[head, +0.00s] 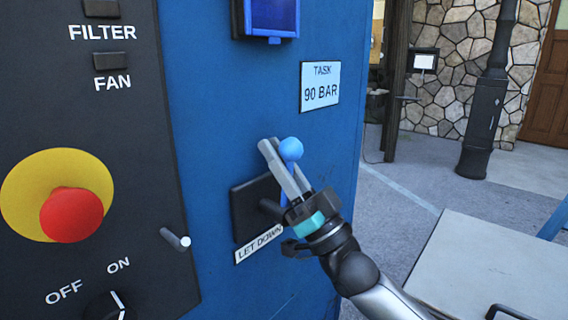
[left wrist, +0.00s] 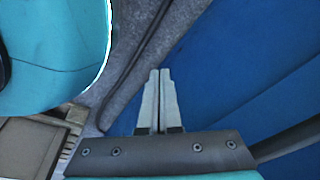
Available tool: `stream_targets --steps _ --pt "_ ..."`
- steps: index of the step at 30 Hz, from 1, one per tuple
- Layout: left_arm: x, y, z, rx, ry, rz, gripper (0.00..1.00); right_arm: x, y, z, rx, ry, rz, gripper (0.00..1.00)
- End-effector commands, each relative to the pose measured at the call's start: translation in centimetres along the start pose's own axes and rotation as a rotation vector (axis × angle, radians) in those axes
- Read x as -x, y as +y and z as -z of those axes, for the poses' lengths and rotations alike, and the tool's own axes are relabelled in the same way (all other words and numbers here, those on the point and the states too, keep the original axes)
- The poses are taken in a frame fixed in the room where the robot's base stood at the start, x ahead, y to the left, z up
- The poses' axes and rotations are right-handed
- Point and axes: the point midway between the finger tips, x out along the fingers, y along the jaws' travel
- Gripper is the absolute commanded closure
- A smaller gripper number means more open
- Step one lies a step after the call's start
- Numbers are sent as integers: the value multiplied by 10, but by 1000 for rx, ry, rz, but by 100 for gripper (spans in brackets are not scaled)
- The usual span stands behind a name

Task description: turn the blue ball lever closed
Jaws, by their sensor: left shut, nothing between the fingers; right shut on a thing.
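The blue ball lever (head: 291,149) stands on a black plate (head: 249,205) on the blue cabinet, above a "LET DOWN" label (head: 259,243). Its round ball is at the top, and the lever points about straight up. My right gripper (head: 279,158) comes from the lower right and is shut on the lever, with its fingers on either side of the shaft just below the ball. Part of the shaft and the pivot are hidden by the fingers. My left gripper (left wrist: 158,75) shows only in the left wrist view, shut and empty.
A black panel at left has a red emergency button (head: 72,214), a small lever (head: 176,240) and a knob (head: 105,306). A "90 BAR" sign (head: 320,87) is above the lever. A grey table (head: 490,270) stands at lower right. Open floor lies beyond the cabinet edge.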

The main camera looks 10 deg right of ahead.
Motion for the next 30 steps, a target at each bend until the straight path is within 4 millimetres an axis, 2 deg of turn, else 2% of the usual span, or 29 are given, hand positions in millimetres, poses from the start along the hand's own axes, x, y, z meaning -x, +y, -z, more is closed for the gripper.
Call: stream_targets --steps 9,26,27,30 --pt "4 6 12 1 2 -7 100 -1 -12 -2 97 -25 95 100" --pt "6 6 15 1 2 -8 100 -2 -15 -2 121 -30 119 100" --pt "6 6 15 1 2 -8 100 -2 -15 -2 121 -30 119 80" --pt "6 6 15 1 2 -8 100 -2 -15 -2 120 -29 119 69"
